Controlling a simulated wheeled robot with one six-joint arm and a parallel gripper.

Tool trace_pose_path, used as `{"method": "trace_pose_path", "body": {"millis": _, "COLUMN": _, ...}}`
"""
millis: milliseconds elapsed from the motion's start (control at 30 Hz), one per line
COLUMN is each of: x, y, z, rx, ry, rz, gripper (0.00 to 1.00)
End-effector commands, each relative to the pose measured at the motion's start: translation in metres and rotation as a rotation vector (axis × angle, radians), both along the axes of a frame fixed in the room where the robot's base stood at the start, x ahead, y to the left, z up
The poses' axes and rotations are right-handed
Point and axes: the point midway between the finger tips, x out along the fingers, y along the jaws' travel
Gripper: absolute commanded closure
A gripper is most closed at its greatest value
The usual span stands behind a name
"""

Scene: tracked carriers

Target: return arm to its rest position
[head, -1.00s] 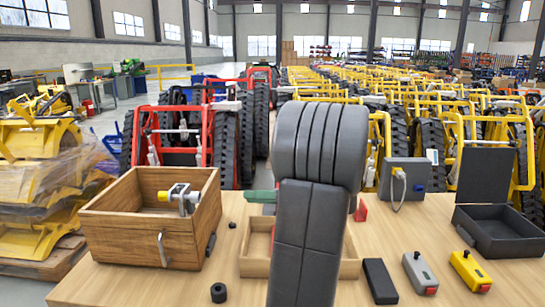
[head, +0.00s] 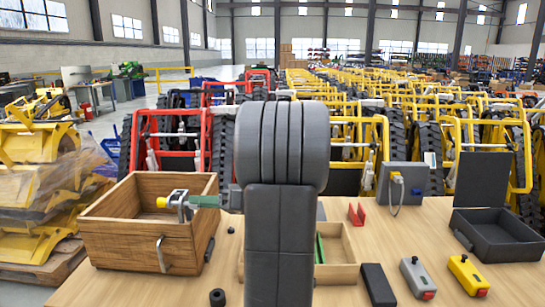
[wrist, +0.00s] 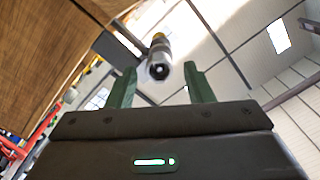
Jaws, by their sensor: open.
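My gripper (head: 207,201) shows as green fingers to the left of my dark grey arm, which stands upright in the middle of the head view. In the wrist view my gripper (wrist: 160,69) has its two green fingers wide apart. A metal fitting with a yellow part (head: 178,201) is at the wooden box (head: 150,245), near its right side. The fitting's round end (wrist: 158,70) appears between the open fingers in the wrist view, with gaps on both sides. Whether it lies between them in depth, I cannot tell.
A shallow wooden tray (head: 340,274) is partly hidden behind my arm; a green piece (head: 320,248) lies in it. A red bracket (head: 357,214), grey socket box (head: 404,185), open black case (head: 497,240), black block (head: 379,285) and two switch boxes (head: 418,278) (head: 468,275) stand rightward.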

Motion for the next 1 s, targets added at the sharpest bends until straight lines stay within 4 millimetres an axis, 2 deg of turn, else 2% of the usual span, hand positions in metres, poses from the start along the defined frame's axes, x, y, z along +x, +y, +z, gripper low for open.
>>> {"method": "trace_pose_path", "body": {"millis": 533, "x": 0.0, "y": 0.0, "z": -0.002, "rx": 0.0, "ry": -0.001, "rz": 0.0, "gripper": 0.53}}
{"method": "trace_pose_path", "body": {"millis": 767, "x": 0.0, "y": -0.033, "z": -0.001, "rx": -0.001, "ry": -0.001, "rz": -0.004, "gripper": 0.53}}
{"method": "trace_pose_path", "body": {"millis": 1000, "x": -0.001, "y": -0.078, "z": -0.001, "rx": 0.0, "ry": -0.001, "rz": -0.005, "gripper": 0.53}}
